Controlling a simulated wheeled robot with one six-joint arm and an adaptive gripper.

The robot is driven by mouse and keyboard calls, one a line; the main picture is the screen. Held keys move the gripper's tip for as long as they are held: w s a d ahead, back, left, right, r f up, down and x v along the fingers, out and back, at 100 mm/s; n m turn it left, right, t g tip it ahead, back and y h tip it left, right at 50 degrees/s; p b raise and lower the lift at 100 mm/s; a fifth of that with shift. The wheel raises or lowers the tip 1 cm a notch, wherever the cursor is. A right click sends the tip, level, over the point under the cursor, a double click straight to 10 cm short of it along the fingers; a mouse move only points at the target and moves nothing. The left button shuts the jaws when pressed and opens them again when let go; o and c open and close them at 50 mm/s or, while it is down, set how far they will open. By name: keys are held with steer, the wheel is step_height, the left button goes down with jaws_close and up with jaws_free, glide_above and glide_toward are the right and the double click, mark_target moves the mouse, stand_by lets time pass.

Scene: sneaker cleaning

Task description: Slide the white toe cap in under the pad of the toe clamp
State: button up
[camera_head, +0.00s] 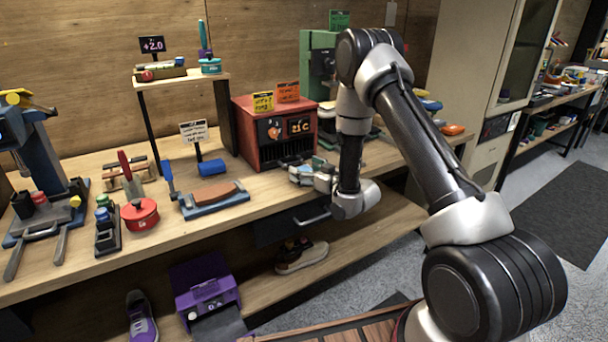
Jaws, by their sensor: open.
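My gripper (301,173) is open at the end of my arm, low over the bench in front of the red box. Its fingers point left and its wrist partly hides them; I see nothing held between them. A dark sneaker with a pale sole (301,257) lies on the lower shelf, below my gripper and well apart from it. A purple sneaker (141,318) with a pale toe stands at the bottom left. I cannot pick out a toe clamp for certain; a blue press-like stand (45,150) with a yellow lever is at the far left.
The red box with dials (265,139) stands behind my gripper, a green machine (318,66) further back. A block on a blue base (213,198), a red round pot (140,215) and a small riser shelf (178,80) are to the left. A purple machine (208,298) stands below.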

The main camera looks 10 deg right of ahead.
steer(key=c, duration=1.2)
steer(key=shift+r, duration=0.1)
